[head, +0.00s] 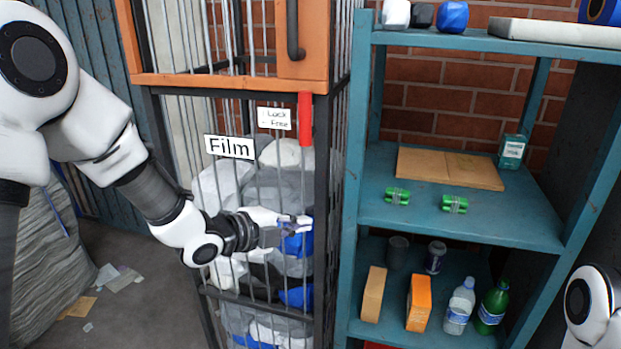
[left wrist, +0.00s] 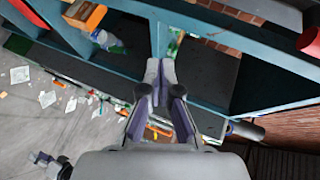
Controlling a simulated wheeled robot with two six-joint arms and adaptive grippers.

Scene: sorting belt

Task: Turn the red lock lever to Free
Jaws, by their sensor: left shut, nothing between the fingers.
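The red lock lever (head: 305,118) stands upright at the cage's front right corner, just under the orange frame. A small white label (head: 274,118) reading Lock above Free is left of it. My left gripper (head: 303,222) is below the lever, in front of the cage bars and apart from the lever. Its fingers are shut and empty; they also show in the left wrist view (left wrist: 160,72). A red piece (left wrist: 311,42) shows at the right edge there, and I cannot tell whether it is the lever. My right gripper is out of view.
The barred cage with the Film sign (head: 230,147) holds several bags. A teal shelf (head: 455,228) with bottles, boxes and green packs stands close on the right. A black handle (head: 293,30) is on the orange door above. A large bag (head: 45,255) stands at left.

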